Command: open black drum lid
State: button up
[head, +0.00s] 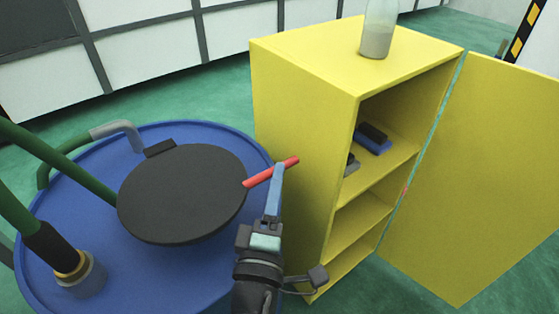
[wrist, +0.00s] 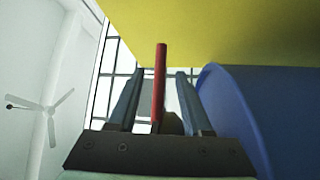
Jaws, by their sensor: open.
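The black lid (head: 183,193) is a round disc on top of the blue drum (head: 215,280). A dark block, perhaps its hinge (head: 160,148), sits at its far edge. A red handle (head: 270,172) sticks out from the lid's right side. In the wrist view the red handle (wrist: 159,80) stands between the two fingers (wrist: 153,100), with a gap on each side. The gripper is open. The drum's blue side (wrist: 235,110) is right of the fingers. Whether the lid is fully down is hard to tell.
A yellow cabinet (head: 300,130) stands close on the right, its door (head: 480,180) swung open. A bottle (head: 378,30) stands on top, and dark and blue items (head: 372,138) lie on a shelf. Green pipes (head: 60,160) cross the drum's left side.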

jog(key=shift+x, duration=2.05)
grip_shut()
